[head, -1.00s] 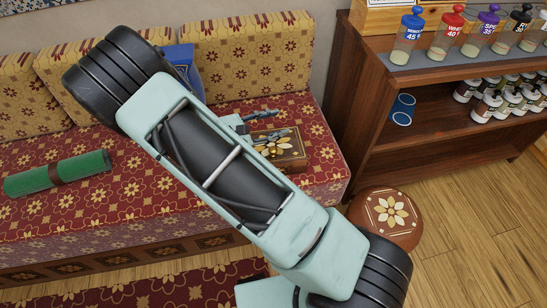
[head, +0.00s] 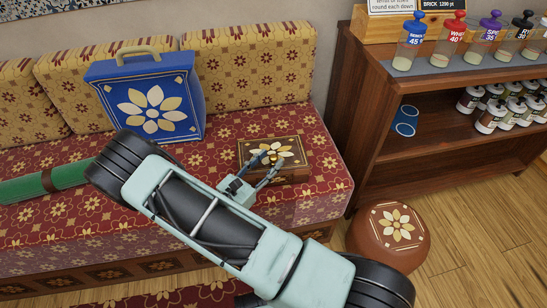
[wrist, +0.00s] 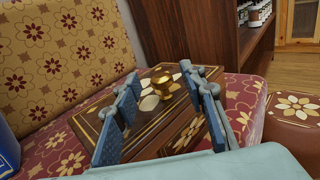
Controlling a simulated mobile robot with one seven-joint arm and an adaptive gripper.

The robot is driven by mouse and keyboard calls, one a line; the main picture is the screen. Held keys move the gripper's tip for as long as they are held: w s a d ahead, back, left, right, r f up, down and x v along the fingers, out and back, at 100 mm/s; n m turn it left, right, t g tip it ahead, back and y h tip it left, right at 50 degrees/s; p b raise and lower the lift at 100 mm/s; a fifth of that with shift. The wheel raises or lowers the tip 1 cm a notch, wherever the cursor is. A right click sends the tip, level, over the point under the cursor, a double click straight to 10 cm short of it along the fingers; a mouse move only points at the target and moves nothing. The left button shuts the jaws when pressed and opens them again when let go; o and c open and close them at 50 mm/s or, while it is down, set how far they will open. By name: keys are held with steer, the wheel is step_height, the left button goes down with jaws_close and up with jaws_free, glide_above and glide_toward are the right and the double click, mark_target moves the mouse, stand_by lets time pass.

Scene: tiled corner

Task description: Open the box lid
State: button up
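The small dark wooden box (head: 300,174) sits on the patterned sofa seat, its lid closed, with a pale flower inlay on top. In the wrist view the box (wrist: 182,138) has a round gold knob (wrist: 162,79) on its lid. My gripper (head: 270,161) is at the left part of the box in the head view. In the wrist view my gripper (wrist: 161,92) is open, its two blue-padded fingers spread on either side of the knob, with nothing held. Contact with the knob or lid cannot be told.
A blue case (head: 150,100) with a handle stands on the sofa (head: 215,165) behind my arm. A green roll (head: 70,180) lies at the left. A wooden shelf (head: 385,125) with bottles stands right, and a round brown stool (head: 388,237) is on the floor before it.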

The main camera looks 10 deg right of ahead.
steer(key=shift+x, duration=1.4)
steer(key=shift+c, duration=0.4)
jaws_close()
